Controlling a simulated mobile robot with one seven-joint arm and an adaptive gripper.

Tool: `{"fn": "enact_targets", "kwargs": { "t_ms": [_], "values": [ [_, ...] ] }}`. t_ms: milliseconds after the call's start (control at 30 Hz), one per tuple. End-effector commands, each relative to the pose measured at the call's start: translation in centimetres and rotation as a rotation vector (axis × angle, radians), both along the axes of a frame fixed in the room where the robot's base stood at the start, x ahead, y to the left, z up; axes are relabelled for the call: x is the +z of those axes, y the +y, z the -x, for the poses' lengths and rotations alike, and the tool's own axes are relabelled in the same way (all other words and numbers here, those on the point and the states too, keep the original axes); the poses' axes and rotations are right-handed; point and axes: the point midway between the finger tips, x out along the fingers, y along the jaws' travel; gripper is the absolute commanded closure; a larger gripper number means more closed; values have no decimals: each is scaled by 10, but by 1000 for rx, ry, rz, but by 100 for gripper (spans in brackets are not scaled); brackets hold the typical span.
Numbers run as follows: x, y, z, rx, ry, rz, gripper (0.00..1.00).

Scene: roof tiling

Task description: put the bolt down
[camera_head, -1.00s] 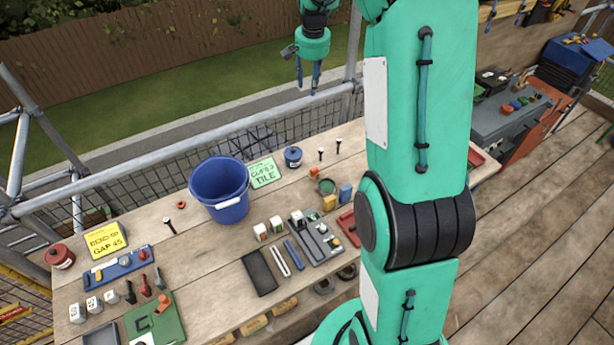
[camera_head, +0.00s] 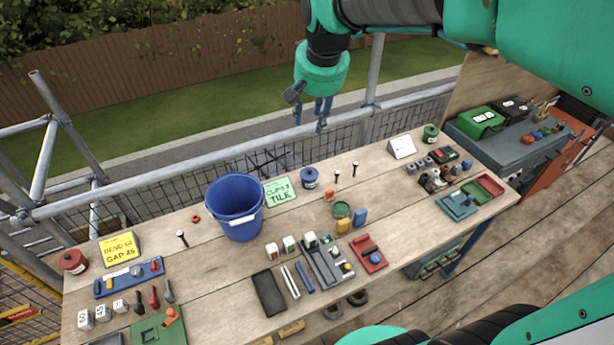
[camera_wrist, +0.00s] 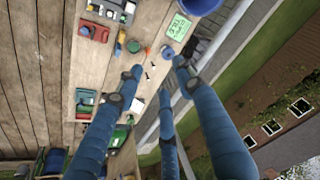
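In the head view, three dark bolts with pale heads stand upright on the wooden bench: one (camera_head: 182,238) left of the blue bucket, and two close together, (camera_head: 337,174) and (camera_head: 355,168), right of the blue jar. My gripper (camera_head: 312,112) hangs beyond the bench's back edge, near the scaffold rail, with its blue fingers pointing down. In the wrist view my gripper (camera_wrist: 160,78) has three blue fingers spread apart. Small dark shapes on the bench behind the fingers look like the two right-hand bolts.
The bench (camera_head: 225,285) holds a blue bucket (camera_head: 236,222), a green sign (camera_head: 280,190), a blue jar (camera_head: 310,178), a yellow sign (camera_head: 119,248) and a grey tool tray (camera_head: 325,262). A scaffold rail (camera_head: 180,185) runs along the back. Bare wood shows left of the bucket.

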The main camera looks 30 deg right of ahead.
Motion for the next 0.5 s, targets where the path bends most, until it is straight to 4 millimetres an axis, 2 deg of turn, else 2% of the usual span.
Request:
{"fn": "enact_targets", "kwargs": {
  "t_ms": [33, 267, 500],
  "values": [
    [4, 8, 14, 19, -10, 5, 62],
    [9, 36, 70, 107, -46, 28, 62],
    [4, 60, 128, 197, -83, 52, 62]
  ]
}}
